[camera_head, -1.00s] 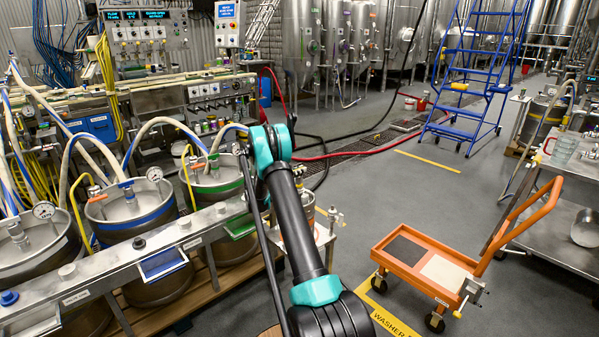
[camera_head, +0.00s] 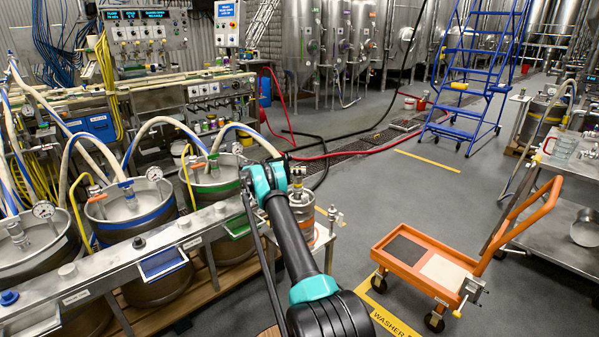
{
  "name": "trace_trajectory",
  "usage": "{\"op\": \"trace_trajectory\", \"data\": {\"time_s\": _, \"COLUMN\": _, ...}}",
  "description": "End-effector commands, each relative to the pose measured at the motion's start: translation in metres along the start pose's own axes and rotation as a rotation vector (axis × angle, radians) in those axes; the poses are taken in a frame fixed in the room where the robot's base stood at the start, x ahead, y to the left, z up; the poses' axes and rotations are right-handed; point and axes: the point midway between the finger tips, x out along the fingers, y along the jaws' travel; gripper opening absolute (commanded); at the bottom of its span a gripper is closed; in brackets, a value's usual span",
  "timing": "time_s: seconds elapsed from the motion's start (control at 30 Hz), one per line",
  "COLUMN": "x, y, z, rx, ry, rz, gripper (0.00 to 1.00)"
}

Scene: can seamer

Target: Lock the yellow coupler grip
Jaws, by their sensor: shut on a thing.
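My arm rises from the bottom middle to a teal joint beside the green-banded keg (camera_head: 213,185). My gripper does not show; my own arm links appear to hide it. A small steel keg (camera_head: 303,218) with an orange band stands just right of the teal joint, with a metal fitting (camera_head: 298,181) on top, partly covered by my arm. I cannot make out the yellow coupler grip clearly, nor whether it is locked. The blue-banded keg (camera_head: 132,215) to the left carries an orange-handled coupler (camera_head: 96,192).
A steel rail (camera_head: 120,262) runs in front of the kegs. An orange cart (camera_head: 425,262) stands on the right, next to a steel table (camera_head: 572,240). Blue steps (camera_head: 470,100) stand behind. The grey floor between is mostly clear.

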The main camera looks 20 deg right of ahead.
Motion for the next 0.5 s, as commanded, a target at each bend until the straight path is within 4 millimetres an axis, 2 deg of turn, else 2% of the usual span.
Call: {"op": "trace_trajectory", "data": {"time_s": 0.5, "x": 0.0003, "y": 0.0005, "z": 0.0003, "rx": 0.0, "ry": 0.0, "rz": 0.048, "gripper": 0.0}}
